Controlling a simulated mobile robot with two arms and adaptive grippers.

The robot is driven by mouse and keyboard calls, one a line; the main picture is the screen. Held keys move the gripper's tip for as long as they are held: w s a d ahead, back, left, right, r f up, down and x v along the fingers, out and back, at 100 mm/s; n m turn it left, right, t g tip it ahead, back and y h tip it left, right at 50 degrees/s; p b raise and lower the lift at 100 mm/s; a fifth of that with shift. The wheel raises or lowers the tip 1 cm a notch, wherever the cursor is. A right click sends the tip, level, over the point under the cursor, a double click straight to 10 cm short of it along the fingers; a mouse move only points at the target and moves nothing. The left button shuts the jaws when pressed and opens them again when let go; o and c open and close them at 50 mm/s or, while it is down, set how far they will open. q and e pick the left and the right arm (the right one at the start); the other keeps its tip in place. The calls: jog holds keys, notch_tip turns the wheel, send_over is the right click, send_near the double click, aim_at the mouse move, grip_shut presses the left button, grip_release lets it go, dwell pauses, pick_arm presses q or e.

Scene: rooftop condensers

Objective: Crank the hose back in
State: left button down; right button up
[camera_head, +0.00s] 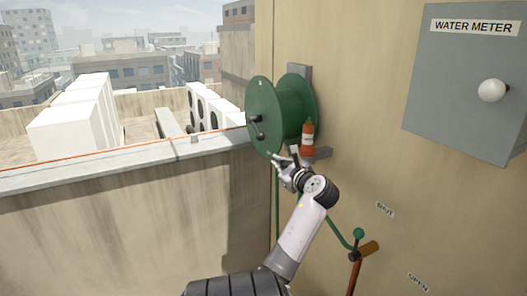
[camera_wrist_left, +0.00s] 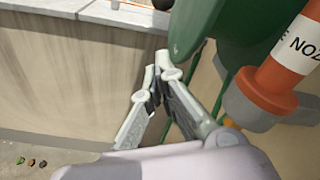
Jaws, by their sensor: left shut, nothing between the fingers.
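The green hose reel (camera_head: 266,112) is mounted on the beige wall, with a dark crank (camera_head: 256,127) on its left face. Green hose (camera_head: 277,215) hangs below the reel along the wall corner. The orange nozzle (camera_head: 307,137) stands upright in a grey holder at the reel's lower right; it also shows in the left wrist view (camera_wrist_left: 286,58). My left gripper (camera_head: 274,160) is shut and empty just below the reel, apart from the crank. In the left wrist view its fingertips (camera_wrist_left: 162,66) meet beside the reel's green rim (camera_wrist_left: 198,24). My right gripper is out of view.
A concrete parapet (camera_head: 120,165) runs left of the wall, with white condensers (camera_head: 75,118) beyond. A grey water meter box (camera_head: 465,75) is at upper right. A green-knobbed valve (camera_head: 358,234) with "SHUT" and "OPEN" labels is at lower right. Small objects (camera_wrist_left: 30,162) lie on the floor.

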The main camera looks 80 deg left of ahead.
pick_arm(q)
jog(key=s+a+f+m, duration=0.3)
jog(key=a, duration=0.7)
jog(key=r, duration=0.1)
jog(key=d+r, duration=0.1)
jog(key=r, duration=0.2)
jog(key=shift+w+d, duration=0.1)
jog(key=shift+d, duration=0.2)
jog(key=shift+a+f, duration=0.1)
jog(key=shift+d+r, duration=0.2)
jog(key=shift+r, duration=0.2)
jog(key=shift+d+r+h, duration=0.1)
jog(key=shift+r+h, duration=0.1)
jog(key=shift+h, duration=0.1)
